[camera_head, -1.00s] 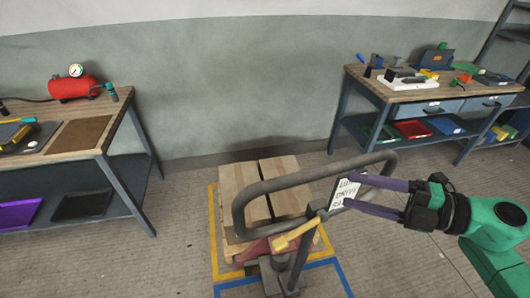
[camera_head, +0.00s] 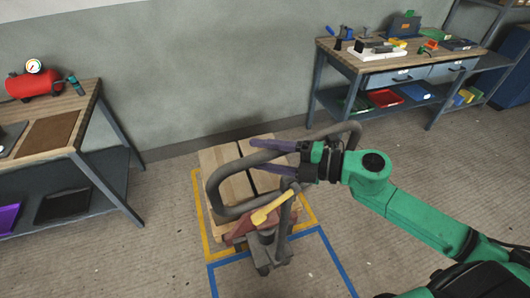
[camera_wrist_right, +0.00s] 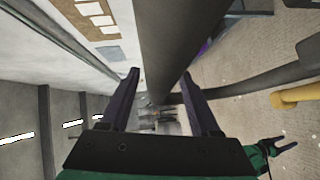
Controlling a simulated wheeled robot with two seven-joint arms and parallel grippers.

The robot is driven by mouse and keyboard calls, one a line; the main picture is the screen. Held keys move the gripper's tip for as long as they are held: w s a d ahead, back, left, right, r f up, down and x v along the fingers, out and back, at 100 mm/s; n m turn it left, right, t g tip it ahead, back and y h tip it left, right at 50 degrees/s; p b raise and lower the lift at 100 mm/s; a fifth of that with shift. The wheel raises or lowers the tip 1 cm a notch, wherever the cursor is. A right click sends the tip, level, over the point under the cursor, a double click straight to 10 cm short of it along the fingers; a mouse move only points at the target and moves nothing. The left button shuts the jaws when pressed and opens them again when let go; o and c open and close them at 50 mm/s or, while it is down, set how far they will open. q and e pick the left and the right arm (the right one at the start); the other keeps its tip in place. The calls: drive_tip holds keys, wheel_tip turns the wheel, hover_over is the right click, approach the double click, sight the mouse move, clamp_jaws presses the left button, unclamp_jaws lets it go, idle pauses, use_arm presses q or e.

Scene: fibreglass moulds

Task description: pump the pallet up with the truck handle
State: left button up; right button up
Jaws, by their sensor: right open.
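The pallet truck handle, a dark grey loop (camera_head: 226,212), rises over the truck and leans toward me. A yellow lever (camera_head: 272,207) is on its stem. The wooden pallet (camera_head: 209,165), with boxes on it, sits beyond the handle, partly hidden by it. My right gripper (camera_head: 254,156) is open at the handle loop, its purple fingers pointing left. In the right wrist view, a thick dark handle bar (camera_wrist_right: 175,40) runs between or just beyond the open fingers; contact cannot be told.
A blue and yellow floor outline (camera_head: 335,268) surrounds the truck and pallet. A bench with a red compressor (camera_head: 34,84) stands at left. Another bench (camera_head: 345,62) with tools and trays stands at back right. The floor between the benches is otherwise clear.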

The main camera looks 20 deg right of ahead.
drive_tip(key=shift+a, duration=0.1)
clamp_jaws()
idle(1.2)
